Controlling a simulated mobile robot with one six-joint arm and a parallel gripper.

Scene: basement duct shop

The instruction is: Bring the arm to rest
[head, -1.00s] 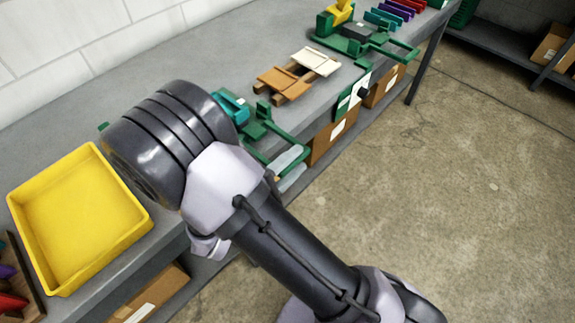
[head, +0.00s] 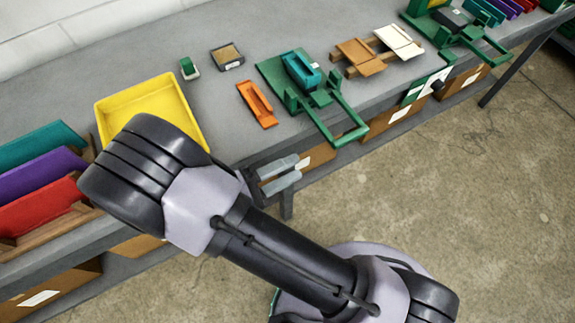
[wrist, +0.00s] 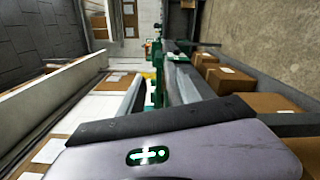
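My arm (head: 290,260) reaches up and left across the head view, bent at a thick dark joint over the bench's front edge. My gripper (head: 281,174) points right, just off the front edge of the workbench (head: 225,130). Its two grey fingers show a gap between them, and I see nothing held.
On the bench are a yellow tray (head: 150,107), an orange part (head: 257,104), a green fixture (head: 327,114) holding a teal part (head: 300,70), and brown and white plates (head: 361,57). Boxes (head: 405,108) sit below. Open concrete floor lies right.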

